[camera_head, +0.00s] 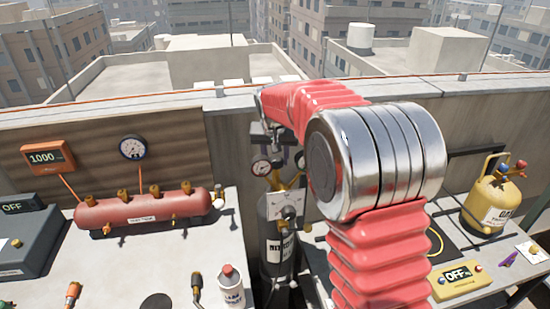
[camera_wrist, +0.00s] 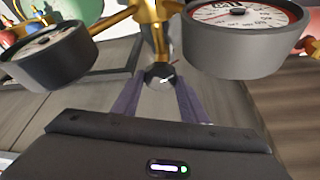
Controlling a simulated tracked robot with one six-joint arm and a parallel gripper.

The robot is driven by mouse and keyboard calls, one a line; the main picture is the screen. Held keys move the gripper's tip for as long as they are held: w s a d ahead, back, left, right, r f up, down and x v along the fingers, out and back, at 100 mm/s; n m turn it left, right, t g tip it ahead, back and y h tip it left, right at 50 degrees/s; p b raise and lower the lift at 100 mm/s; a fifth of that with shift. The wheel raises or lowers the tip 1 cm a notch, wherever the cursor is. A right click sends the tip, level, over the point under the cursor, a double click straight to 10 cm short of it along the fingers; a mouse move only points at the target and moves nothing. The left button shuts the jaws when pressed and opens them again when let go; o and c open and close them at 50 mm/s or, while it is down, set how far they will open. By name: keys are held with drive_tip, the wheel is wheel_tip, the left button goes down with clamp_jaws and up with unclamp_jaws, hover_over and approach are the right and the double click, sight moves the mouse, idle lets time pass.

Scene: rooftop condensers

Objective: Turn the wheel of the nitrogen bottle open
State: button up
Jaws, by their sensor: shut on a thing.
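The nitrogen bottle (camera_head: 278,245) stands upright in the gap between two benches in the head view. It is dark with a white label, and brass fittings and gauges (camera_head: 261,168) sit at its top. My gripper (camera_wrist: 160,82) reaches down over the bottle top, with its purple fingers shut on a small dark round wheel (camera_wrist: 160,74) below the brass stem. Only part of the wheel shows between the fingers. In the head view my arm covers part of the area, and the wheel cannot be made out there.
Two large gauges (camera_wrist: 245,40) (camera_wrist: 50,55) flank my fingers closely in the wrist view. A red manifold (camera_head: 145,212) and a white bottle (camera_head: 231,288) are on the left bench. A yellow cylinder (camera_head: 492,200) and a yellow OFF box (camera_head: 460,280) are on the right.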

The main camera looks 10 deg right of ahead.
drive_tip(key=shift+n, duration=0.3)
drive_tip(key=n+y, duration=0.2)
drive_tip(key=n, duration=0.3)
drive_tip(key=shift+d, duration=0.2)
drive_tip(key=shift+w+d+n+g+y, duration=0.1)
drive_tip(key=shift+n+g+y, duration=0.35)
drive_tip(key=shift+n, duration=1.2)
drive_tip(key=shift+d+n+g+y, duration=0.1)
drive_tip(key=shift+n+y, duration=0.65)
drive_tip(key=shift+n, duration=0.9)
drive_tip(key=o, duration=1)
drive_tip(key=shift+o, duration=0.2)
drive_tip(key=shift+r, duration=0.1)
drive_tip(key=v, duration=1.3)
drive_tip(key=shift+r, duration=0.2)
drive_tip(key=shift+d, duration=0.1)
